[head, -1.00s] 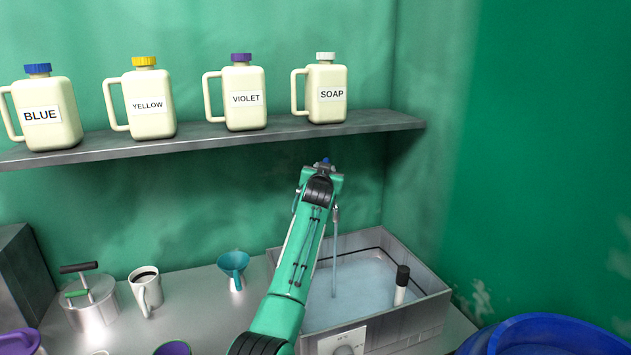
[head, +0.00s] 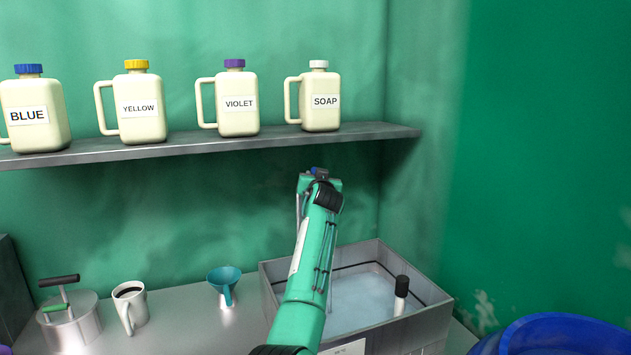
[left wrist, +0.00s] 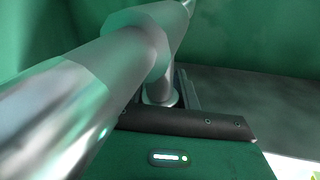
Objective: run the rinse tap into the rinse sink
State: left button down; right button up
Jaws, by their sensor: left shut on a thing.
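My left arm reaches up over the grey metal basin (head: 392,335). Its gripper (head: 319,174) is at the tap, below the shelf, and is shut on part of it. A small blue piece shows at the gripper's tip. In the left wrist view a thick shiny metal pipe of the tap (left wrist: 150,55) crosses close in front of the dark finger. The exact grip is hidden. The basin holds pale water (head: 362,298). A thin streak, apparently running water, drops into it beside my arm, partly hidden. My right gripper is not in view.
A white stick with a black cap (head: 401,288) stands in the basin. A blue tub (head: 565,330) is at lower right. A teal funnel (head: 224,280), a mug (head: 130,300) and a lidded pot (head: 75,325) stand left. Labelled jugs line the shelf (head: 200,143) above.

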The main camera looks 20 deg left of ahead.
pick_arm(q)
jog(key=c, duration=1.3)
grip_release()
jog(key=shift+o, duration=0.2)
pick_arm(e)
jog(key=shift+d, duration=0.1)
pick_arm(q)
jog(key=shift+s, duration=0.1)
jog(key=shift+s+d+f, duration=0.1)
jog(key=shift+s+d, duration=0.05)
jog(key=shift+s, duration=0.1)
jog(key=b+v, duration=0.3)
jog(key=v, duration=0.8)
jog(key=shift+s, duration=0.15)
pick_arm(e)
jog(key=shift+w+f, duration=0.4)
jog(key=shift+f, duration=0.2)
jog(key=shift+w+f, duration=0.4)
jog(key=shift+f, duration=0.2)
